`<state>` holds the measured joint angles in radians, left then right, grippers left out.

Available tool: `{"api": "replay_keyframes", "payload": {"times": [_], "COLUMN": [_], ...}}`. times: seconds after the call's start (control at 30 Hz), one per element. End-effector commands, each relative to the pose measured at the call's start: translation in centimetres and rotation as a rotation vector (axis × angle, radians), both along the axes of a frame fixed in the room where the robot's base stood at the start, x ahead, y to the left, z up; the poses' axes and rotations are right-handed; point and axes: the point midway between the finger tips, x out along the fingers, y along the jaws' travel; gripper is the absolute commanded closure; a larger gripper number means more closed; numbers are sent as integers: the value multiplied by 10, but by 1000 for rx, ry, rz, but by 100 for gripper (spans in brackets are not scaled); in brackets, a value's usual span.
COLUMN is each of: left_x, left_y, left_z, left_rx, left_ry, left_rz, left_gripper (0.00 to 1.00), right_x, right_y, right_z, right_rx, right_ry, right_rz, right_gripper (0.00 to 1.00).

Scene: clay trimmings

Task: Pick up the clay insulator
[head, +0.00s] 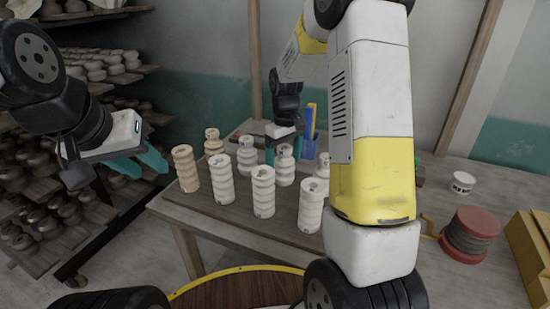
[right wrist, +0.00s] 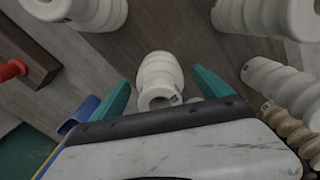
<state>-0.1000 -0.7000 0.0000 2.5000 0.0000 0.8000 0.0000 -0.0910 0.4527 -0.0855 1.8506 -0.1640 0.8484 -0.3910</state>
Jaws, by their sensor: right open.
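Several pale, ribbed clay insulators stand upright on a dark board (head: 212,208) on the table in the head view. One pale insulator (head: 284,176) stands at the back, below my right gripper (head: 284,148). My right gripper is open, with teal fingers. In the right wrist view this insulator (right wrist: 160,78) lies between the fingertips of my right gripper (right wrist: 160,88), with a gap on each side. Its lower part is hard to see in the head view. My left gripper (head: 143,164) is open and empty in the air, left of the board.
Other insulators stand close by, such as a front one (head: 263,192) and a tan one (head: 186,168). A blue holder (head: 309,140) stands behind. A white cup (head: 462,183) and a red spool (head: 469,235) are at the right. Shelves of pottery (head: 110,65) fill the left.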

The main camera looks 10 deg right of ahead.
Motion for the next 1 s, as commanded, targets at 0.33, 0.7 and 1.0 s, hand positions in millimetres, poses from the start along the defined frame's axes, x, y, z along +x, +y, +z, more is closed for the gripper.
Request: {"api": "replay_keyframes", "payload": {"times": [0.33, 0.7, 1.0], "left_x": [0, 0, 0], "left_y": [0, 0, 0], "left_z": [0, 0, 0], "left_rx": [0, 0, 0], "left_ry": [0, 0, 0], "left_rz": [0, 0, 0], "left_gripper": [64, 64, 64], "right_x": [0, 0, 1], "right_y": [0, 0, 0], "right_z": [0, 1, 9], "right_rx": [0, 0, 1], "right_ry": [0, -2, -3], "right_rz": [0, 0, 0], "right_gripper": [43, 100, 100]}}
